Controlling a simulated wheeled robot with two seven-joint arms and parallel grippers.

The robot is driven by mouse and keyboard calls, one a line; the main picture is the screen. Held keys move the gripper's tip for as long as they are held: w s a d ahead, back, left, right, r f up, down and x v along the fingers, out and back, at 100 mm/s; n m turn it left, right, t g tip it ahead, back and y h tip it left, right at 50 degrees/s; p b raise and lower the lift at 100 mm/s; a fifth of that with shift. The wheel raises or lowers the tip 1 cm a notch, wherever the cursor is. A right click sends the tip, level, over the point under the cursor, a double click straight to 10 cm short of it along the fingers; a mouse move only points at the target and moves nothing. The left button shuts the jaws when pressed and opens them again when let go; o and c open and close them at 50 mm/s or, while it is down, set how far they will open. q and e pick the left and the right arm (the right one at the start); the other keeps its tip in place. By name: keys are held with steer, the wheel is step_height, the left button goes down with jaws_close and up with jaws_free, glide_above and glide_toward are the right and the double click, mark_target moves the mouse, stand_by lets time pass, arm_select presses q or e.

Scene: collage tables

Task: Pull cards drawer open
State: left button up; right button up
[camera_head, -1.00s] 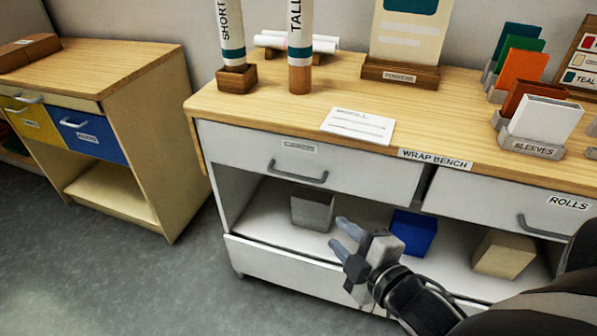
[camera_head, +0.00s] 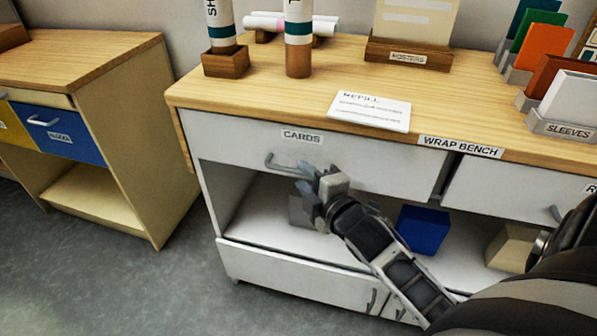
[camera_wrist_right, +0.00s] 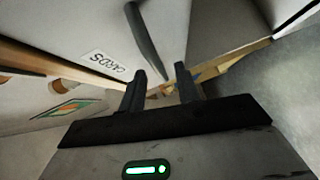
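The white cards drawer (camera_head: 225,140), labelled CARDS (camera_head: 302,136), is at the left of the wrap bench. Its front looks shut, in line with the bench. Its grey bar handle (camera_head: 283,164) is partly hidden by my right gripper (camera_head: 308,180). In the right wrist view the handle (camera_wrist_right: 146,38) lies just ahead of the open right gripper (camera_wrist_right: 160,72), with the CARDS label beside it. The two fingers are apart and nothing is held; whether a finger touches the handle I cannot tell. My left gripper is not in view.
The open shelf below holds a grey box (camera_head: 301,212), a blue box (camera_head: 423,229) and a beige box (camera_head: 511,247). A second drawer (camera_head: 500,190) is to the right. The bench top (camera_head: 240,95) carries tubes, a refill card (camera_head: 370,112) and sleeve holders. A side cabinet (camera_head: 120,110) stands left.

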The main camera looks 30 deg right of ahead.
mark_target(300, 173)
steer(key=shift+w+d+f, duration=0.1)
steer(key=shift+w+f, duration=0.1)
steer(key=shift+w, duration=1.4)
